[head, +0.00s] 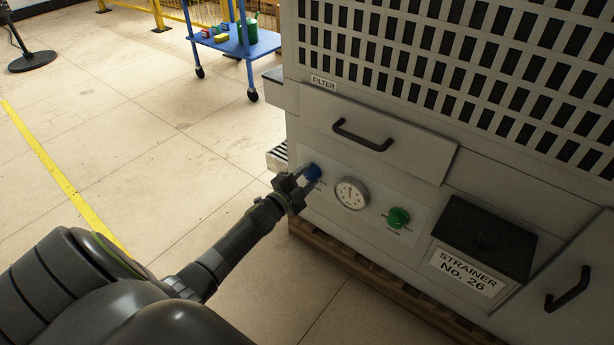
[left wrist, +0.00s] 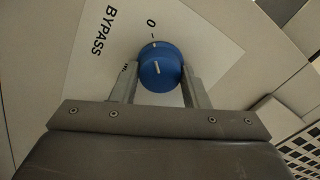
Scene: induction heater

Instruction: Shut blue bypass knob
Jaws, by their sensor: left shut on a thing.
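The blue bypass knob (head: 312,172) sits at the left end of the white panel on the grey machine's front. It also shows in the left wrist view (left wrist: 160,66), with a pale pointer line on its face and the labels "BYPASS" and "0" beside it. My left gripper (head: 296,186) is at the knob, with one finger on each side of it. In the left wrist view its fingers (left wrist: 158,84) are closed on the knob. In the head view the gripper partly hides the knob. My right gripper is not in view.
A round gauge (head: 352,193) and a green knob (head: 398,217) are to the right on the same panel. A drawer handle (head: 362,136) sticks out above. A black strainer box (head: 484,238) is at lower right. A blue cart (head: 237,42) stands behind.

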